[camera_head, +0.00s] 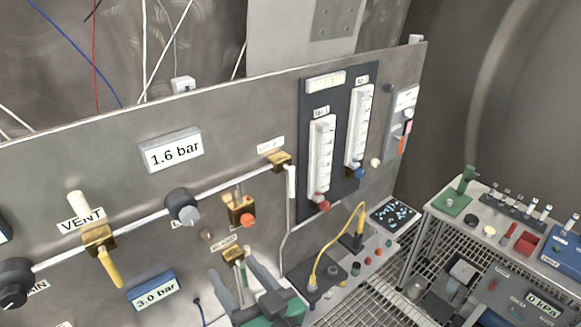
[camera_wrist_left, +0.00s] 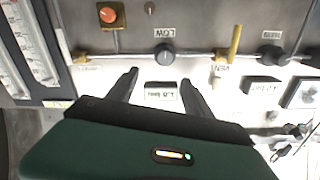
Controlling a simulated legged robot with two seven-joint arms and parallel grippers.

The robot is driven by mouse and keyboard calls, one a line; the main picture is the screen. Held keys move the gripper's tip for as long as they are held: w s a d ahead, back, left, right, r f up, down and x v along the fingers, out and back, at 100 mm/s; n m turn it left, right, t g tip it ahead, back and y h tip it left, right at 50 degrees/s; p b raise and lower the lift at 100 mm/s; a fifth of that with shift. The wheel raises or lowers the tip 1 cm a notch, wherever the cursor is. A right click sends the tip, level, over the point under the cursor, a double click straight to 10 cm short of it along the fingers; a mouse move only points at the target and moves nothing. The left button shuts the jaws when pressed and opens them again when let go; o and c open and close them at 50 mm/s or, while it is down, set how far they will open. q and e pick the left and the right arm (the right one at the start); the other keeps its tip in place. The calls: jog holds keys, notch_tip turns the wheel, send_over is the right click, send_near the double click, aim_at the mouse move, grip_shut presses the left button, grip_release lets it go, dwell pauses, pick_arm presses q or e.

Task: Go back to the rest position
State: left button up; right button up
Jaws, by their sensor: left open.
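My left gripper (camera_head: 240,276) is at the bottom middle of the head view, in front of the lower part of the steel panel (camera_head: 225,110). Its two dark fingers are apart, with nothing held between them. In the left wrist view, the open fingers of my left gripper (camera_wrist_left: 159,78) point at the panel, which appears upside down there. A small display (camera_wrist_left: 160,96) shows between the fingers, and the black LOW knob (camera_wrist_left: 165,54) lies just beyond them. Whether the fingers touch anything cannot be told. My right gripper is not in view.
The panel carries a yellow-handled VENT valve (camera_head: 98,238), a black knob (camera_head: 182,206), an orange-knobbed valve (camera_head: 242,212) and two flow tubes (camera_head: 322,160). A yellow cable (camera_head: 336,240) arches over a low shelf. A bench with small parts (camera_head: 505,225) stands at the right.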

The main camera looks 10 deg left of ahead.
pick_arm(q)
jog(key=w+d+f+m+t+h+b, duration=0.2)
jog(key=w+d+f+m+h+b, duration=0.15)
jog(key=w+f+h, duration=0.65)
notch_tip(320, 180, down, 9)
jog(key=d+m+g+h+b, duration=0.2)
jog(key=g+h, duration=0.1)
jog(key=s+a+f+g+b, duration=0.1)
jog(key=s+a+f+g, duration=0.3)
jog(key=s, duration=0.3)
jog(key=s+a+f+m+g, duration=0.1)
jog(key=s+a+f+g, duration=0.3)
jog(key=s+f, duration=0.3)
jog(key=shift+s+a+f+b, duration=0.2)
jog(key=shift+s+a+b, duration=0.1)
jog(key=shift+a+b, duration=0.1)
jog(key=shift+d, duration=0.1)
dwell(0.6)
